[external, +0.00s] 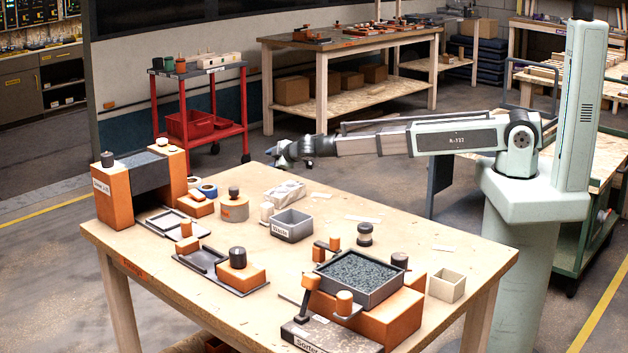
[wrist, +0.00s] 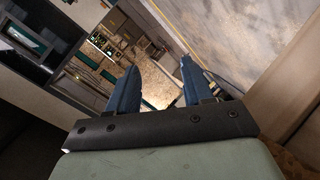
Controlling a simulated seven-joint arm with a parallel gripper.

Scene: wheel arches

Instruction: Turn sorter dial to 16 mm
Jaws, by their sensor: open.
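The sorter (external: 403,311) stands at the front right of the table, an orange body with a square tray of dark grit on top. A grey base in front of it bears a label that reads "Sorter". A dark round knob (external: 399,260) sits behind the tray's right corner. Orange-capped levers (external: 311,283) stand at the front. I cannot tell which part is the dial, and no 16 mm mark is legible. My gripper (external: 283,153) is above the table's far edge, well away from the sorter. In the wrist view its two blue fingers (wrist: 160,72) are apart with nothing between them.
A grey bin (external: 291,226), a dark-capped spool (external: 365,235) and a pale open box (external: 447,284) stand around the sorter. A tall orange machine (external: 113,200) is at the left end. The table's far right part (external: 415,222) is mostly clear.

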